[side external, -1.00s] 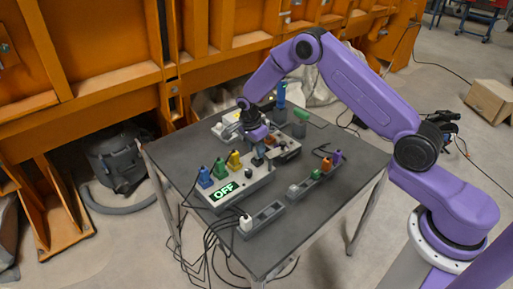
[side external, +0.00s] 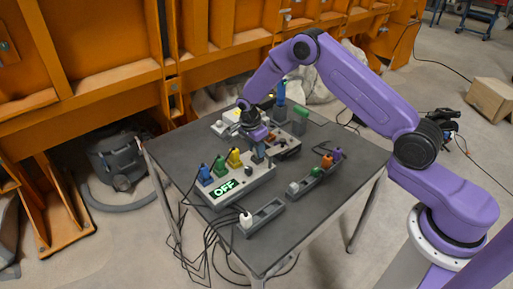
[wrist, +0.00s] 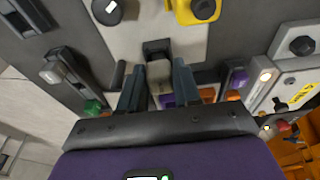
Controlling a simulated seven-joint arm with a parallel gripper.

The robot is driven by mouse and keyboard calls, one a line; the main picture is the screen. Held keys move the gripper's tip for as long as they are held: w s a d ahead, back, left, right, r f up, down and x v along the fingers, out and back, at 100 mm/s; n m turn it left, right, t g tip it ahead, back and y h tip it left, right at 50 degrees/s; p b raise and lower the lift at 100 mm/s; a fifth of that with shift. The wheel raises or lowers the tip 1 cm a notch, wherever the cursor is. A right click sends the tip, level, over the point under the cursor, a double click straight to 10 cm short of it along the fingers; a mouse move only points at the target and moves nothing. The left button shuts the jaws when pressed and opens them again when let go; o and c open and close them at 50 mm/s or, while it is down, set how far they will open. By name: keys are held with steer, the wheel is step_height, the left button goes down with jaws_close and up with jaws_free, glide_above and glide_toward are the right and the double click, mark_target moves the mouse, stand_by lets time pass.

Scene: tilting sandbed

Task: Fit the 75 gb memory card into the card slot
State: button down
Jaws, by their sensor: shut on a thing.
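In the wrist view my gripper (wrist: 160,82) is shut on a small grey-beige piece (wrist: 157,72), which I take to be the memory card. Its label cannot be read. A dark slot-like housing (wrist: 157,47) on the pale board lies just beyond the fingertips. I cannot tell whether the card touches it or is inside it. In the side view my gripper (side external: 259,148) is low over the back part of the grey board (side external: 225,195), and the held card cannot be made out there.
A grey rack (side external: 310,183) with coloured pieces lies to the right. A grey holder (side external: 264,217) with a white plug is in front.

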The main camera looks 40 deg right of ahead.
steer(key=shift+r, duration=2.45)
steer(key=shift+f, duration=0.2)
steer(key=shift+f, duration=1.35)
steer(key=shift+f, duration=0.8)
stand_by(0.5)
steer(key=shift+r, duration=0.5)
steer(key=shift+f, duration=0.6)
stand_by(1.4)
